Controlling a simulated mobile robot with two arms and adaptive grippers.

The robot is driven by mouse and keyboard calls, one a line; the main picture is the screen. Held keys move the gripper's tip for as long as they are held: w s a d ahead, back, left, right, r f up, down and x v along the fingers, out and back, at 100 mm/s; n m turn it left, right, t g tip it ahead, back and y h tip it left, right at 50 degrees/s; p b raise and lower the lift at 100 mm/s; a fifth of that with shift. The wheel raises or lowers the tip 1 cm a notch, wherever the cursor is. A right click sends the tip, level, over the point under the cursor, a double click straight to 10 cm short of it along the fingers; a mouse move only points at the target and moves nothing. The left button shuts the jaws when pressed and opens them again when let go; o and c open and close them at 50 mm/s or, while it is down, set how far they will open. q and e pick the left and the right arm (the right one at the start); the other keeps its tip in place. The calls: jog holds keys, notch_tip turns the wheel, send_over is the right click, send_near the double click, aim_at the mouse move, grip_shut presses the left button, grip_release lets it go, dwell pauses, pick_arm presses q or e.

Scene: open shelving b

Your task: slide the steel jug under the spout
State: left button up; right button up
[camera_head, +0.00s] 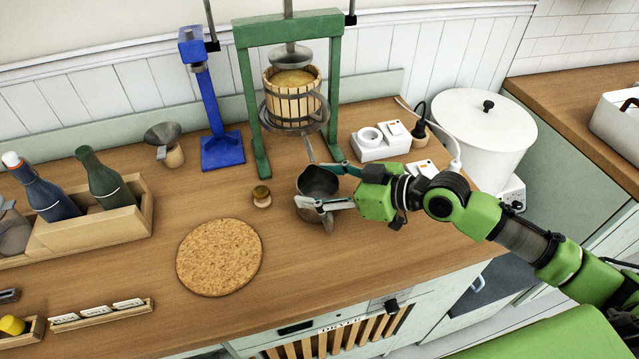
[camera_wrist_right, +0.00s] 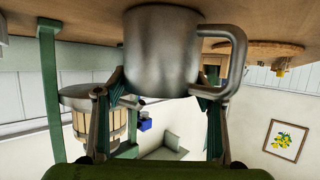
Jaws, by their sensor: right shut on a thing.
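The steel jug (camera_head: 318,182) stands on the wooden counter in front of the green press (camera_head: 334,75). My right gripper (camera_head: 325,186) reaches in from the right and is shut on the jug, one finger on the far side and one on the near side. The press's spout (camera_head: 309,149) slopes down toward the jug's far rim; I cannot tell whether its tip is over the mouth. In the right wrist view, which is upside down, the jug (camera_wrist_right: 160,50) fills the space between the fingers, its handle at the right. My left gripper is not in view.
A round cork mat (camera_head: 219,257) lies further left. White sockets (camera_head: 382,143) and a white lidded pot (camera_head: 485,130) are at the right. A blue stand (camera_head: 222,151) is left of the press.

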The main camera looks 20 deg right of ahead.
jog(key=o, duration=1.4)
jog(key=shift+f, duration=0.1)
jog(key=shift+c, duration=0.2)
jog(key=shift+s+d, duration=0.1)
jog(key=shift+d, duration=0.05)
jog(key=v, duration=0.6)
jog(key=shift+s+d+r, duration=0.3)
jog(key=shift+s+d, duration=0.05)
jog(key=shift+r, duration=0.1)
